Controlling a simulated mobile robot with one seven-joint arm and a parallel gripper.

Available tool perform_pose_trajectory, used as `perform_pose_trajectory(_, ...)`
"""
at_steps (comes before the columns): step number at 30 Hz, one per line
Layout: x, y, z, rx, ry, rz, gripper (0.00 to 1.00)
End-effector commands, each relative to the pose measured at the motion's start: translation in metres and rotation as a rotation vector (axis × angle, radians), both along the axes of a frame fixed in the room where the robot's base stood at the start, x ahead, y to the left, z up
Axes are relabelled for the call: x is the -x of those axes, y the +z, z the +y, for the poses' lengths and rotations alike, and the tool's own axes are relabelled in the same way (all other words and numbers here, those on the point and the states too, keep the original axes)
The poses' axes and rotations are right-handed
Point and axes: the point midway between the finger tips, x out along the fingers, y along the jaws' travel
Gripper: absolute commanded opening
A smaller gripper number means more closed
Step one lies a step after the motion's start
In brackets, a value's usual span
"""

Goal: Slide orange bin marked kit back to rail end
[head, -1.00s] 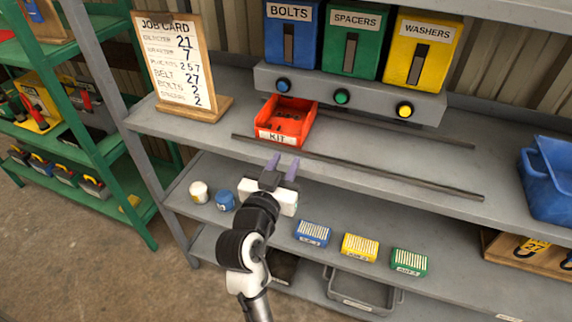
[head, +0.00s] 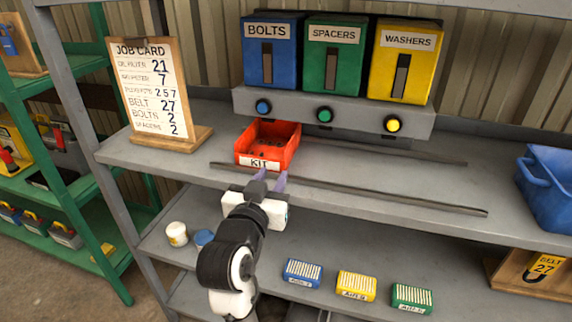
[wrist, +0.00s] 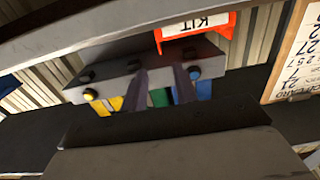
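The orange bin marked KIT (head: 268,143) sits on the upper shelf at the left end of the rails, below the blue bolts dispenser. Small dark pieces lie on its floor. The front rail (head: 350,189) and the back rail (head: 400,153) run rightward along the shelf. My gripper (head: 271,182) is in front of the shelf edge, just short of the bin's label side, its two purple fingers apart and empty. In the wrist view, which is upside down, the fingers (wrist: 165,88) show with a gap between them, and the bin (wrist: 197,30) is at the top.
Blue (head: 270,52), green (head: 335,58) and yellow (head: 404,62) dispensers stand behind, with buttons below. A job card (head: 149,90) stands left of the bin. A blue tub (head: 549,190) is at the far right. The shelf between the rails is clear right of the bin.

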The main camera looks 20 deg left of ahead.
Motion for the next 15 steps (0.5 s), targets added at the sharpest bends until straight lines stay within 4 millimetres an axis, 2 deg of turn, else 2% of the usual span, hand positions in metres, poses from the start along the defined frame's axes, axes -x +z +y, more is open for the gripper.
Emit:
perform_pose_trajectory(3, -0.026, 0.001, -0.001, 0.001, -0.003, 0.001, 0.29)
perform_pose_trajectory(9, -0.065, 0.001, -0.001, 0.002, -0.002, 0.0, 0.29)
perform_pose_trajectory(15, -0.095, 0.0, -0.002, 0.002, -0.002, 0.001, 0.29)
